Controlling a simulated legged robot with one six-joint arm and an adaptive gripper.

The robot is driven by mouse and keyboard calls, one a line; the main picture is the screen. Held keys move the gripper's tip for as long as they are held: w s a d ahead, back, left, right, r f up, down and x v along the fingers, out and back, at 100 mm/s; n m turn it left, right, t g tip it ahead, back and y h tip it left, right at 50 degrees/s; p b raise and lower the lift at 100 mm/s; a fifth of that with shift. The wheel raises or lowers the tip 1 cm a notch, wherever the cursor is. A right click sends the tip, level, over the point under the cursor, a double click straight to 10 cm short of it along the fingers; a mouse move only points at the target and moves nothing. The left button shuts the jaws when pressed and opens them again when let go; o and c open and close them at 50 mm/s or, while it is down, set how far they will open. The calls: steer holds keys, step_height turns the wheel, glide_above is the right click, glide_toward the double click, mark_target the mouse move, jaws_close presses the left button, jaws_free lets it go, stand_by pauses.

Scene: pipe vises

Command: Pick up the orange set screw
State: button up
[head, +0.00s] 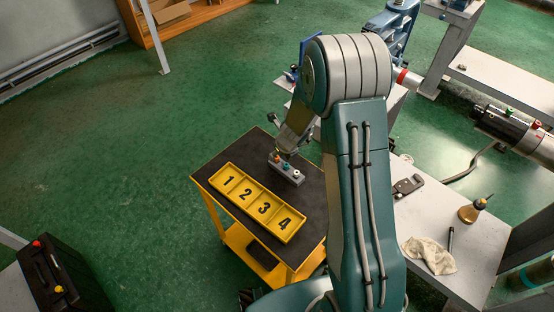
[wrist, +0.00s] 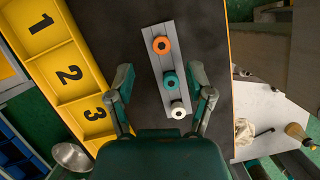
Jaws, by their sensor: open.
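The orange set screw (wrist: 162,45) stands in a grey block (wrist: 153,67), at the end of its row farthest from my gripper's base in the wrist view. It is a short ring with a dark centre. A teal screw (wrist: 171,81) and a white screw (wrist: 178,110) stand in the same block. My gripper (wrist: 161,70) is open and empty, with its fingers at either side of the block. The orange screw lies just past the fingertips in the wrist view. In the head view the block (head: 287,170) is just below my gripper, which partly hides it.
A yellow tray (head: 235,201) with compartments numbered 1 to 4 lies beside the block on the dark cart top (head: 212,165). To the right, a pale bench (head: 425,210) holds a cloth (head: 428,254), an oil can (head: 471,211) and a clamp-like tool (head: 408,186).

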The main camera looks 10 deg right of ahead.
mark_target(277, 157)
steer(key=shift+w+a+f, duration=0.2)
steer(key=shift+f, duration=0.15)
steer(key=x, duration=0.3)
steer(key=shift+w+f, duration=0.2)
steer(key=shift+w+d+f, duration=0.15)
steer(key=shift+d+f, duration=0.1)
steer(key=shift+f, duration=0.15)
steer(key=shift+a, duration=0.2)
jaws_close()
